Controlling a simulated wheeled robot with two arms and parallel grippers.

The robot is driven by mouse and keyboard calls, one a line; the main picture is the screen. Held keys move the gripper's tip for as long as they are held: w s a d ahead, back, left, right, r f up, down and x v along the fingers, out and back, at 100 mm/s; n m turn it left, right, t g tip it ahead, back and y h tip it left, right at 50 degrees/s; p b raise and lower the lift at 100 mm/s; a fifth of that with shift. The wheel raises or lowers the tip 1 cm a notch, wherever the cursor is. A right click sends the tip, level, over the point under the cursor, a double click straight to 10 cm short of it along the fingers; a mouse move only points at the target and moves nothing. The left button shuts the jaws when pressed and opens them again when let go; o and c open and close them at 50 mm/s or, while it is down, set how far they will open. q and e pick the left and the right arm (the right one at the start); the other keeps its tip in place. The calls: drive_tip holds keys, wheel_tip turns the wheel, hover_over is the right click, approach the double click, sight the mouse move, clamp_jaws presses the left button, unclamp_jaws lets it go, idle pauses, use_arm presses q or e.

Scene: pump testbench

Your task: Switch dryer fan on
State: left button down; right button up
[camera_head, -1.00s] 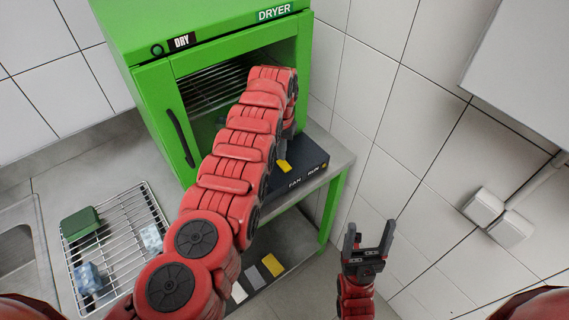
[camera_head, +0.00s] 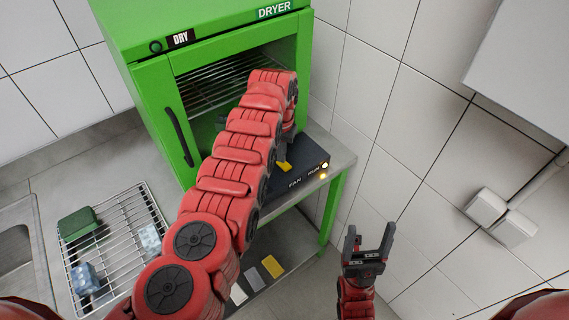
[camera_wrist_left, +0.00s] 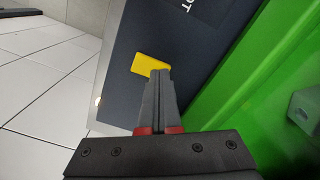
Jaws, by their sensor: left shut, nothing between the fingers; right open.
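The dark fan box (camera_head: 292,176) stands on the shelf at the dryer's right front, marked FAN and RUN. A yellow switch piece (camera_head: 284,168) is on its top; it also shows in the left wrist view (camera_wrist_left: 150,63). The lamp (camera_head: 324,166) by RUN glows. The green dryer (camera_head: 140,85) has its front open, with a wire rack inside. My left gripper (camera_wrist_left: 160,73) is shut and empty, its tips at the yellow piece's edge; I cannot tell whether they touch. My left arm mostly hides this gripper in the head view. My right gripper (camera_head: 370,236) is open and empty.
A wire rack (camera_head: 112,285) on the counter at left holds a green block (camera_head: 79,224) and bluish blocks (camera_head: 84,278). Cards (camera_head: 272,266) lie on the lower shelf. Tiled walls (camera_head: 400,130) stand behind and right. Room around my right gripper is free.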

use_arm(q)
wheel_tip(320, 180, up, 2)
drive_tip(key=shift+r+p, duration=0.2)
drive_tip(key=shift+p, duration=1)
wheel_tip(320, 180, up, 2)
drive_tip(key=shift+r+p, duration=0.1)
drive_tip(key=shift+p, duration=0.55)
drive_tip(key=shift+r+p, duration=0.3)
drive_tip(key=shift+r, duration=0.85)
